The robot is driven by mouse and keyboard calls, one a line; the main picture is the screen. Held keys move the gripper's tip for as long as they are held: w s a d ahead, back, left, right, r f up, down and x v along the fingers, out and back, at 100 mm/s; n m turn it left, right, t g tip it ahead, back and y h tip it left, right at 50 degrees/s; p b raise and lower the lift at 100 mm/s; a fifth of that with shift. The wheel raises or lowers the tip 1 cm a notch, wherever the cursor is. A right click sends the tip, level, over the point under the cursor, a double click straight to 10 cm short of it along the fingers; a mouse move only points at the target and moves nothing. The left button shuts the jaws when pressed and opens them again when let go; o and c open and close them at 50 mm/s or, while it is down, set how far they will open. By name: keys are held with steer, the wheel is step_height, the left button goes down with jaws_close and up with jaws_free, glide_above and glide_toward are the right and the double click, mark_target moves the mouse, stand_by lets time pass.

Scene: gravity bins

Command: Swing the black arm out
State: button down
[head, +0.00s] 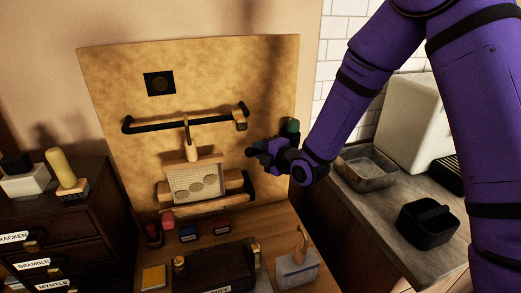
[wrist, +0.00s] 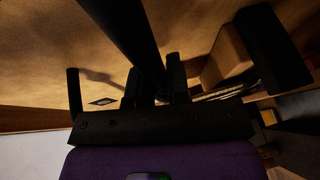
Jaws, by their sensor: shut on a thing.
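The black arm is a long dark bar (head: 170,121) across the upper part of the tan board, with a tan block near its right end. In the wrist view a thick black bar (wrist: 122,32) runs down from the top to between my fingers. I take it for the same arm. My gripper (head: 252,149) is at the right part of the board, its dark fingers pointing left. In the wrist view my gripper (wrist: 155,88) is shut on the bar, one finger on each side. The head view does not show the contact clearly.
A cream radio-like box (head: 197,181) stands on a low shelf below the bar. A dark square plate (head: 159,83) is above it. The wooden counter (head: 200,255) holds a black case (head: 215,268) and small items. Drawers stand left; a grey counter (head: 380,215) with bins is right.

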steer(key=s+d+n+g+y, duration=0.4)
steer(key=s+d+n+g, duration=0.3)
steer(key=d+n+g, duration=0.3)
steer(key=shift+s+n+g+y, duration=0.35)
steer(key=shift+n+g, duration=1.65)
steer(key=shift+g, duration=1.9)
steer(key=c, duration=1.1)
jaws_free()
steer(key=v, duration=1)
steer(key=shift+w+d+r, duration=0.15)
steer(key=shift+w+d, duration=0.05)
steer(key=shift+d, duration=0.1)
steer(key=shift+c, duration=0.2)
